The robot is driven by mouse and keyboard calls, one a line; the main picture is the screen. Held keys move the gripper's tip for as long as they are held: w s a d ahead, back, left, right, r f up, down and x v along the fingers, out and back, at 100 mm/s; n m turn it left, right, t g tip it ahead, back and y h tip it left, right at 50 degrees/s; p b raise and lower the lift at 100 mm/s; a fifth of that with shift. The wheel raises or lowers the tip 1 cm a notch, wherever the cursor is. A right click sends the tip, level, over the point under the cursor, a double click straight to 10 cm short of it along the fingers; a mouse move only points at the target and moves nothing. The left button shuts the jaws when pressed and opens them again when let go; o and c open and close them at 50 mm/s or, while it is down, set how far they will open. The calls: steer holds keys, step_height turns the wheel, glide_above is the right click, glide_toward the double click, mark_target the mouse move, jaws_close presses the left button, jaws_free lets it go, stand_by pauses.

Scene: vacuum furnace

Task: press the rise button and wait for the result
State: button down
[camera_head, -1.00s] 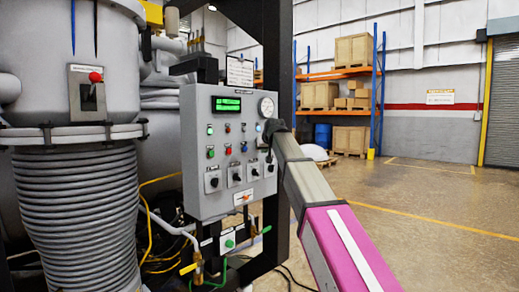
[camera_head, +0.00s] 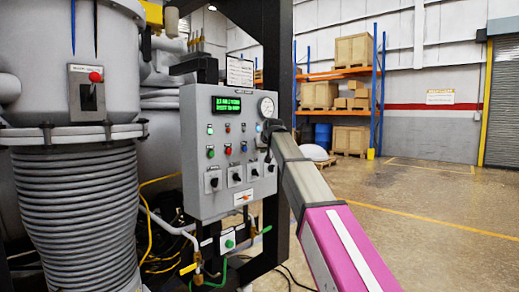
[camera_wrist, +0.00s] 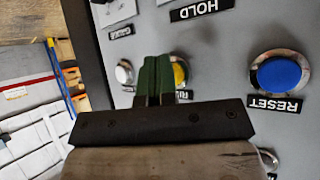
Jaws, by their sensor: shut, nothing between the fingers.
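The grey control panel (camera_head: 190,160) stands in the middle of the head view, with several buttons, knobs and a round gauge. Its display (camera_head: 227,104) shows two lines of green text on dark, too small to read surely. My gripper (camera_head: 267,130) is at the panel's right side, below the gauge. In the wrist view my gripper (camera_wrist: 156,65) has its green fingers shut together and empty. They partly cover a yellow button (camera_wrist: 180,72) whose label starts with "RI"; the rest is hidden. I cannot tell whether the fingertips touch it.
A blue button (camera_wrist: 280,75) labelled RESET is to the right in the wrist view, and a silver button (camera_wrist: 124,73) to the left. A dark frame post (camera_head: 276,60) stands behind the panel's right edge. The floor (camera_head: 440,215) to the right is clear.

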steer(key=shift+s+d, duration=0.45)
steer(key=shift+d, duration=0.15)
steer(key=shift+s+d, duration=0.1)
steer(key=s+d, duration=0.1)
steer(key=d, duration=0.1)
steer(key=s+d, duration=0.1)
steer(key=s, duration=0.1)
steer(key=shift+d, duration=0.4)
stand_by(0.6)
